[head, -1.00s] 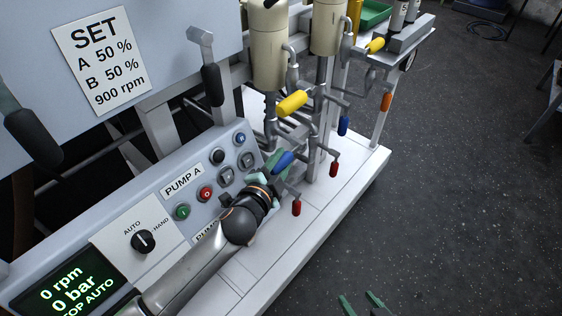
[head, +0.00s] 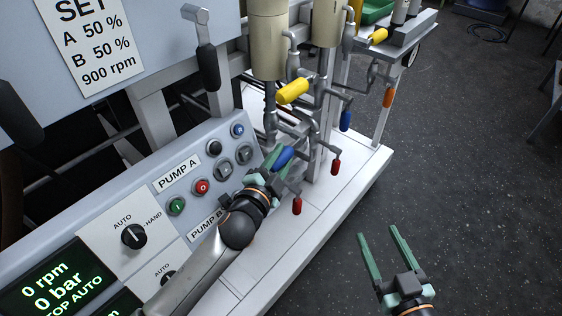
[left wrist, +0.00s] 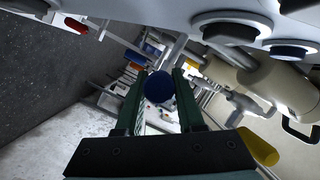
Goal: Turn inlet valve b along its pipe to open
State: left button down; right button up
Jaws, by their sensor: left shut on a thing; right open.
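My left gripper (head: 277,158) is shut on a blue valve handle (head: 284,154) beside the pump panel. The handle slants up to the right in the head view. In the left wrist view its round blue end (left wrist: 159,87) sits between the two green fingers. A second blue handle (head: 346,121) hangs down on the pipework further right. No label shows which one is inlet valve b. My right gripper (head: 379,234) is open and empty over the dark floor, right of the white base.
Red handles (head: 297,206) and (head: 336,167) hang close to the held handle. A yellow handle (head: 292,91) sticks out above it, and an orange handle (head: 389,96) hangs further right. The panel (head: 187,165) lies left of the gripper.

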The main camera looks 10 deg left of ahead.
jog(key=shift+r, duration=0.3)
pick_arm(q)
jog(key=c, duration=0.5)
grip_release()
jog(key=shift+s, duration=0.15)
jog(key=p+v, duration=0.2)
jog(key=v, duration=0.2)
jog(key=shift+s+a+r, duration=0.1)
jog(key=shift+s, duration=0.15)
jog(key=p, duration=0.1)
send_near(276, 167)
jog(key=shift+w, duration=0.25)
pick_arm(e)
jog(key=s+f+m+g, duration=0.1)
jog(key=s+f+g, duration=0.2)
jog(key=f, duration=0.4)
jog(key=s+f+g+h, duration=0.1)
jog(key=s+f+g, duration=0.3)
jog(key=f, duration=0.3)
jog(key=shift+s+f+m, duration=0.3)
jog(key=shift+s+m, duration=0.05)
jog(key=shift+m, duration=0.05)
